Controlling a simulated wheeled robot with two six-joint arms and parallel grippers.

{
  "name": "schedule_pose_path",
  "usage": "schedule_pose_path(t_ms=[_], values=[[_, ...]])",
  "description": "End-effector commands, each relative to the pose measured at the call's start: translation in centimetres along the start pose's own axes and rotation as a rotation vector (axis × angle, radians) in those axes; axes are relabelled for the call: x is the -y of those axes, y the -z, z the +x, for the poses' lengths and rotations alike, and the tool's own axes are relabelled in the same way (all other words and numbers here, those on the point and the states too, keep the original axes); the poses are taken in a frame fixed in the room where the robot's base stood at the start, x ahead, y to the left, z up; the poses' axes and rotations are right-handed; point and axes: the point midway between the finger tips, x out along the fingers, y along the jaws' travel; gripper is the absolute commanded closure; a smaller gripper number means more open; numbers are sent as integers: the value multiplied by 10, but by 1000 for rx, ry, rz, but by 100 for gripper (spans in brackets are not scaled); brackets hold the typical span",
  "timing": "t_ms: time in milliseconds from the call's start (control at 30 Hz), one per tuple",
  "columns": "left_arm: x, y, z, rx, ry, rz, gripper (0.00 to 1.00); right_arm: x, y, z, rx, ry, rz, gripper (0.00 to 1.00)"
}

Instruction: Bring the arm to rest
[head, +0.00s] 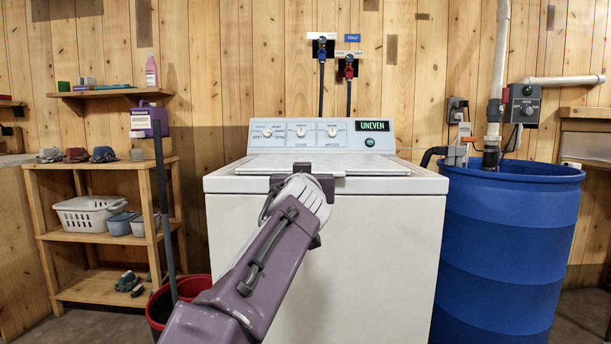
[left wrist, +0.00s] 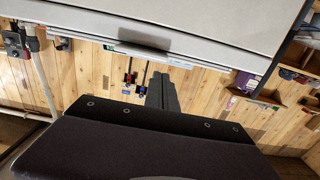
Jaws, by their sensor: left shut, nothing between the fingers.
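My left arm reaches up from the bottom of the head view, and its gripper (head: 302,167) is in front of the white washing machine (head: 230,240), near the lid's front edge. The gripper's dark fingers (left wrist: 162,92) are together and empty in the left wrist view. The washer's lid (head: 365,172) looks shut, and the display (head: 374,126) reads "UNEVEN". In the left wrist view the washer's pale underside or front (left wrist: 200,25) spans the top. I cannot tell whether the gripper touches the washer. My right gripper is not in view.
A blue barrel (head: 510,255) with a pipe stands close on the right. A red bucket (head: 190,288) with a dark pole stands on the left. A purple jug (head: 150,117) stands on top.

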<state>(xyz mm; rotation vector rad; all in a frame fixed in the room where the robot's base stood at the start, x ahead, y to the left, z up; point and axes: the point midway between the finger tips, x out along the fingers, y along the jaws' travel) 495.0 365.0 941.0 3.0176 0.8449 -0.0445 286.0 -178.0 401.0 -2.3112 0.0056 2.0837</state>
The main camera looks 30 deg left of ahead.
Motion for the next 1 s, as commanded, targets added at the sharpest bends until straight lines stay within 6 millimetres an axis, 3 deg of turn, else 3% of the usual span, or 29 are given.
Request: schedule_pose_path(t_ms=[433, 567, 600, 667, 767, 867, 900, 1000], values=[[-1, 0, -8, -1, -2, -1, 100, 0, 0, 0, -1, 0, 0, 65], [-20, 29, -7, 16, -39, 7, 100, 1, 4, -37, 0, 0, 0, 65], [-34, 22, -1, 71, -63, 24, 100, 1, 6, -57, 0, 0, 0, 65], [-58, -21, 4, 210, -107, 31, 100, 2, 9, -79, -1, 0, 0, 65], [-86, -105, -7, 449, -168, 60, 100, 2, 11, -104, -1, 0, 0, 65], [-100, -189, -43, 691, -217, 112, 100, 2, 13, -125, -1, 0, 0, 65], [-101, -221, -63, 785, -234, 136, 100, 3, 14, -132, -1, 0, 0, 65], [-95, -285, -115, 988, -268, 191, 100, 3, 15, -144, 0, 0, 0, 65]])
